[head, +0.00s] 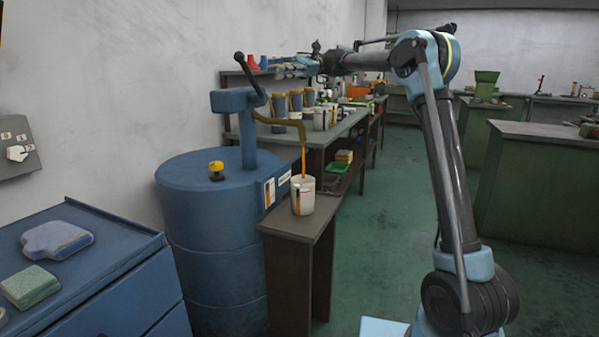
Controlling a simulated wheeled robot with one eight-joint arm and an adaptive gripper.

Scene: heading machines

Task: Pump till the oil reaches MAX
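A blue oil drum (212,235) stands by the left wall with a blue hand pump (247,130) on top. The pump's dark lever (251,77) slants up to the left and ends in a round knob. A yellow-brown spout (276,122) curves right, and an orange-brown strand hangs from it down to a white measuring jug (302,198). The jug has an orange strip on its side; its MAX mark is too small to read. My gripper (277,68) is at the end of the outstretched arm, right of the knob in the picture. Contact and finger opening are unclear.
The jug stands on a narrow brown stand (291,228) beside the drum. A blue cabinet (95,265) is front left. A cluttered bench (333,133) stands behind. Green floor (390,220) is open at centre right.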

